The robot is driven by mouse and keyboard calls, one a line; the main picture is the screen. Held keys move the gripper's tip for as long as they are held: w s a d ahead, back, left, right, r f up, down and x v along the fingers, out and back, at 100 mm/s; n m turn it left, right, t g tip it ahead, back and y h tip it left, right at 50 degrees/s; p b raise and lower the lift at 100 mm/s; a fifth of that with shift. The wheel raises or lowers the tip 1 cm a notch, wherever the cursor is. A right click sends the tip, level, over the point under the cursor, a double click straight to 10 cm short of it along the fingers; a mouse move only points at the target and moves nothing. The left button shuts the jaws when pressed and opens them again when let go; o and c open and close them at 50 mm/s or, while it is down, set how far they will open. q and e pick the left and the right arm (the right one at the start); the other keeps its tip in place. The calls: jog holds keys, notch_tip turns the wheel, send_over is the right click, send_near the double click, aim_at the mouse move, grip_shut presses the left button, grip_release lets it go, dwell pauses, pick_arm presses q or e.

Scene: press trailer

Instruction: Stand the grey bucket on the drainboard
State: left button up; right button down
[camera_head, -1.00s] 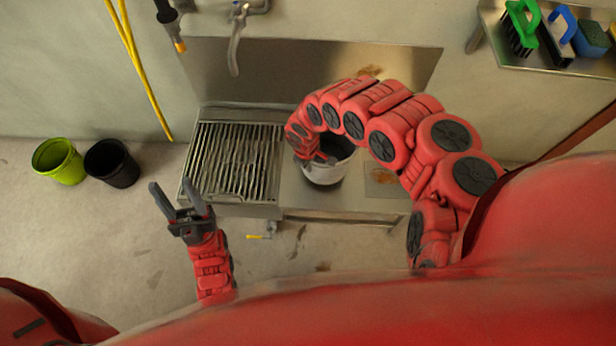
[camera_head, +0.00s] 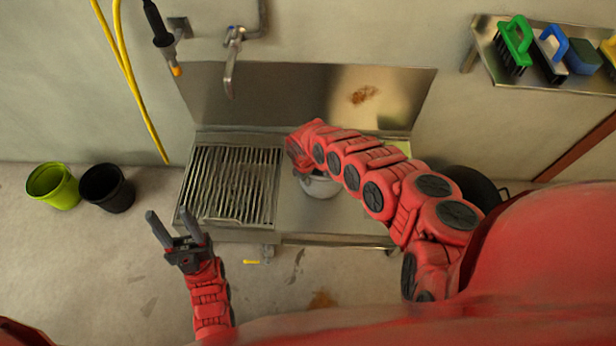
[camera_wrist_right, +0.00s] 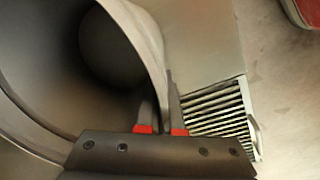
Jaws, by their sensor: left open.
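The grey bucket (camera_head: 320,187) is over the smooth steel part of the sink unit, right of the drainboard, mostly covered by my right arm. Its dark inside and rim fill the left of the right wrist view (camera_wrist_right: 125,40). My right gripper (camera_wrist_right: 160,118) is shut on the rim, one finger on each side of the wall. The slatted drainboard (camera_head: 232,185) is bare, and also shows beyond the fingers in the wrist view (camera_wrist_right: 215,106). My left gripper (camera_head: 177,222) is open and empty in front of the drainboard's left corner. I cannot tell whether the bucket touches the steel.
A green bucket (camera_head: 52,187) and a black bucket (camera_head: 107,188) stand on the floor at left. A dark pot (camera_head: 478,184) is partly hidden behind my right arm. A tap (camera_head: 230,70) hangs above the unit. A shelf (camera_head: 545,75) with brushes is upper right.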

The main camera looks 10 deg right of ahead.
jog(key=shift+w+f, duration=0.15)
jog(key=shift+f, duration=0.1)
jog(key=c, duration=1.1)
grip_release()
jog(key=shift+o, duration=0.2)
